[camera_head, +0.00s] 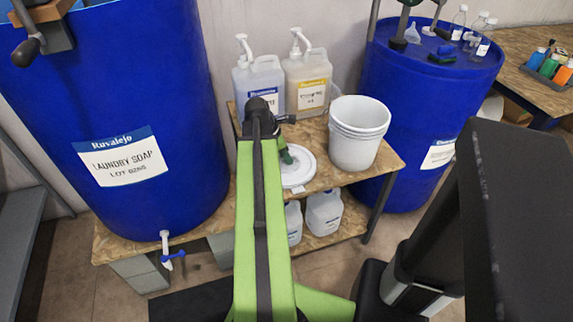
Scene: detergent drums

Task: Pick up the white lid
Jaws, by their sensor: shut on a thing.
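The white lid (300,172) is a round disc in front of the white bucket and the jugs, over the wooden table. My gripper (287,157) reaches down to the lid's upper left part and is shut on it. My green arm hides the lid's left edge and much of the gripper. I cannot tell whether the lid rests on the table or is slightly raised.
A white bucket (356,146) stands right of the lid. Two pump jugs, one blue-labelled (258,82) and one yellow-labelled (308,78), stand behind. Blue drums stand left (130,100) and right (425,85). Jugs (323,212) sit on the shelf of the wooden table (385,160).

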